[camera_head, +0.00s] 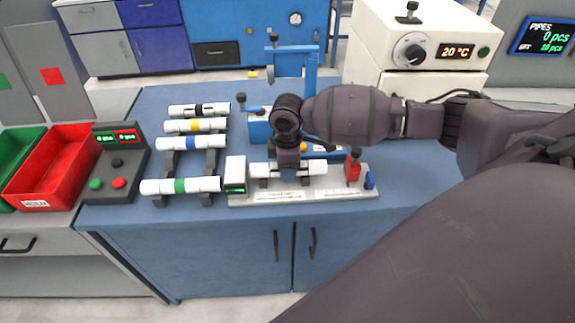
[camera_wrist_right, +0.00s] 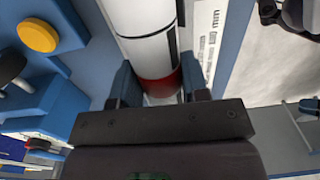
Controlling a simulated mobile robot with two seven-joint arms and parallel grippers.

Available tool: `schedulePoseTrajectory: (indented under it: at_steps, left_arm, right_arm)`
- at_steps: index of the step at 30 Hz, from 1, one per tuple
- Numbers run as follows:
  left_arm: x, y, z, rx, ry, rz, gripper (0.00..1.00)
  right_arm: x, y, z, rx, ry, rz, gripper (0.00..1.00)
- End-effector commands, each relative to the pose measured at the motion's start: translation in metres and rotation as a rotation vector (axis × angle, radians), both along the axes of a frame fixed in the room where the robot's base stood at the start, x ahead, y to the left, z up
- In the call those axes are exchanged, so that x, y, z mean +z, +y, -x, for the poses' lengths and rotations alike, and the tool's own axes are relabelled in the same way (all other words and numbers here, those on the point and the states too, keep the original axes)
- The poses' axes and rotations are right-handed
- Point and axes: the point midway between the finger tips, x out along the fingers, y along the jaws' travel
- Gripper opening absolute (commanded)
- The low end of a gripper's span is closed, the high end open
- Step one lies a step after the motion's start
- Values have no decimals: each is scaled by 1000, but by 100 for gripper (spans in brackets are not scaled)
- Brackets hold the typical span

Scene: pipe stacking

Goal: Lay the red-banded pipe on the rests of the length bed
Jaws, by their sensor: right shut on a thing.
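The red-banded pipe (camera_wrist_right: 150,40) is white with a red band and a thin black line in the right wrist view. My right gripper (camera_wrist_right: 159,86) is shut around it at the red band. In the head view my right gripper (camera_head: 288,168) hides the pipe's middle, and white ends (camera_head: 316,168) show on both sides. The pipe lies level along the length bed (camera_head: 300,195), at its dark rests (camera_head: 264,182); I cannot tell whether it touches them. The bed has a white end block with a green light (camera_head: 235,178) at left. My left gripper is out of view.
A rack left of the bed holds pipes banded black (camera_head: 198,109), yellow (camera_head: 194,125), blue (camera_head: 190,143) and green (camera_head: 180,186). A red clamp (camera_head: 353,167) stands at the bed's right end. A blue stand (camera_head: 291,62) rises behind. A button box (camera_head: 115,170) and red bin (camera_head: 50,175) are left.

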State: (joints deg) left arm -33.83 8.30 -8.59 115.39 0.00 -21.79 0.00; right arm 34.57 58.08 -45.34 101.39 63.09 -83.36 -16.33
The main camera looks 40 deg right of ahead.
Motion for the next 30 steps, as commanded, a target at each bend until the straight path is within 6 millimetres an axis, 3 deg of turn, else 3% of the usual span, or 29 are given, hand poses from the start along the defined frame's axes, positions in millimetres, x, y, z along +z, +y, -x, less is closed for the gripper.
schedulePoseTrajectory:
  at_steps: [15,16,21,30]
  left_arm:
    - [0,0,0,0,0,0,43]
    - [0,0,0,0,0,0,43]
    - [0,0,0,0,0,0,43]
    - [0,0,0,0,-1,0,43]
  right_arm:
    - [-6,0,0,0,0,0,16]
    - [-6,0,0,0,-1,-1,45]
    - [-6,0,0,0,0,0,71]
    - [-5,0,0,0,0,0,71]
